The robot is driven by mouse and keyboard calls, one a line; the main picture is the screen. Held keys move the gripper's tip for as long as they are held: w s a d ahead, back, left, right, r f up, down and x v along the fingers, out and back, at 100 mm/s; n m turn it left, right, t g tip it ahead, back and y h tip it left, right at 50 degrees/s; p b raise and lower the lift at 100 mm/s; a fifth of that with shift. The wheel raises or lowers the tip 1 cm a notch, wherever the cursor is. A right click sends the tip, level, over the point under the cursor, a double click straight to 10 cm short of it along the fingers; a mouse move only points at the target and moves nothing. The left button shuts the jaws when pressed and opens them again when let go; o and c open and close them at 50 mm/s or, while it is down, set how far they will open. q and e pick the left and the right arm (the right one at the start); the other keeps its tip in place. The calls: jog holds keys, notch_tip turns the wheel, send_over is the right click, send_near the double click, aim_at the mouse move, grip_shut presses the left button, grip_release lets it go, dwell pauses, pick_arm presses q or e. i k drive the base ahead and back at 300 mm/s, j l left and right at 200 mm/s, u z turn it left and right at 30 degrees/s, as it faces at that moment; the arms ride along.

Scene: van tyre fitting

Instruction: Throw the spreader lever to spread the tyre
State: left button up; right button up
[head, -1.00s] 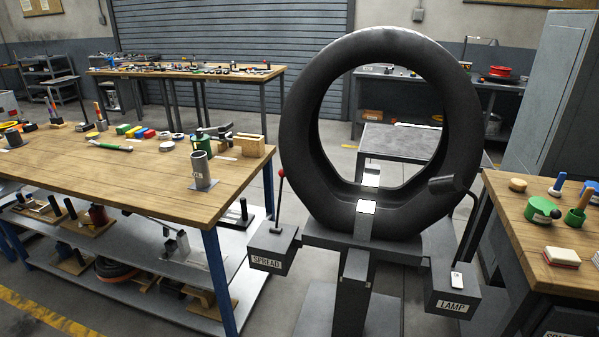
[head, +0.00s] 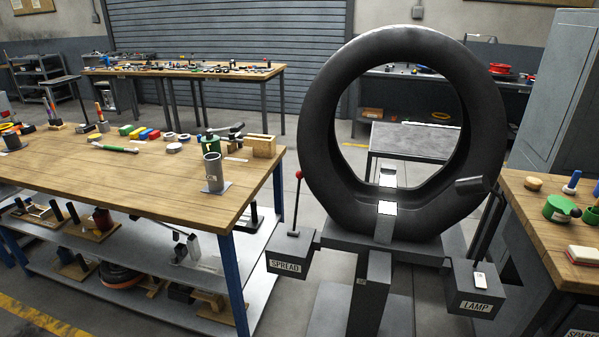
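The black tyre (head: 322,150) stands upright on the grey spreader stand (head: 372,290), right of centre in the head view. The spreader lever (head: 296,205) is a thin upright rod with a red knob, on the box labelled SPREAD (head: 287,262) at the stand's left. The box labelled LAMP (head: 474,290) is at the stand's right, with a white switch on top and a dark lamp on an arm (head: 476,186) reaching to the tyre. Neither of my grippers is in view.
A wooden bench (head: 110,185) with tools and a grey tube holder (head: 213,174) stands left of the lever, with a gap between. Another bench (head: 535,230) with green and blue items stands close at the right. A low grey table (head: 412,142) is behind the tyre.

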aim_at(293, 233)
jog(key=i+j+z, duration=0.45)
jog(key=i+j, duration=0.15)
jog(key=i+j+z, duration=0.2)
jog(key=j, duration=0.25)
jog(key=i+j+z, duration=0.2)
jog(key=j, duration=0.2)
jog(key=i, duration=0.05)
